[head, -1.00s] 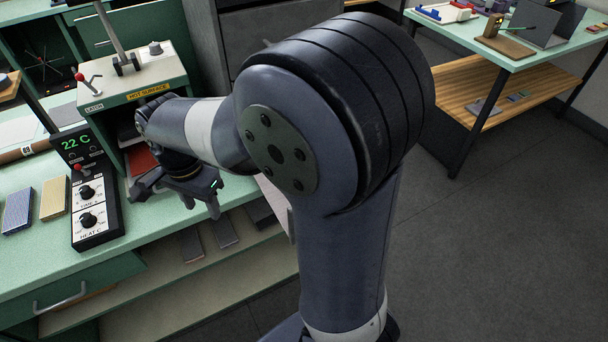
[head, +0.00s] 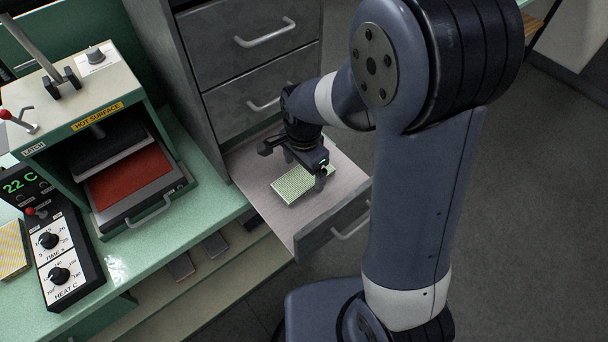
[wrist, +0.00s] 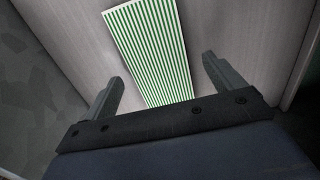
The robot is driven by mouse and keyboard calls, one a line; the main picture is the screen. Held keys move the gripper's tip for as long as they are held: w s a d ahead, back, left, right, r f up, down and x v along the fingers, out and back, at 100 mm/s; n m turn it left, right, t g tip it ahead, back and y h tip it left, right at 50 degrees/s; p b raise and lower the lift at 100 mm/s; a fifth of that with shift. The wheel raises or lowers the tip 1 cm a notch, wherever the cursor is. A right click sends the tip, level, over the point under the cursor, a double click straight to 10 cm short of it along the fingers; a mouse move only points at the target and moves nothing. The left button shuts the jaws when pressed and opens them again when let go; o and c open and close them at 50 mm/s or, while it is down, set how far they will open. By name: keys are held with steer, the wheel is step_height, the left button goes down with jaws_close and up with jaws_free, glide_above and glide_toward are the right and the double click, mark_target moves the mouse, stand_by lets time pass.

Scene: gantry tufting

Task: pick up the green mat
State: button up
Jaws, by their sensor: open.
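The green mat (head: 300,185) is a small flat rectangle with green and pale stripes. It lies in an open drawer (head: 255,161), on the drawer's light bottom. My gripper (head: 304,172) is over the mat's far side in the head view and hides part of it. In the wrist view the mat (wrist: 150,48) lies ahead of and between the two spread fingers of my gripper (wrist: 163,86). The fingers are open and empty. I cannot tell the exact height of the fingertips above the mat.
The drawer's front panel (head: 335,228) and side walls surround the mat. A grey cabinet (head: 250,65) with shut drawers rises behind. A heat press (head: 78,115) with a red pad (head: 130,178) and a control box (head: 57,252) stand on the green bench at left.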

steer(key=shift+f, duration=0.75)
steer(key=shift+c, duration=0.2)
steer(key=c, duration=1)
steer(key=shift+c, duration=0.2)
steer(key=shift+r, duration=0.15)
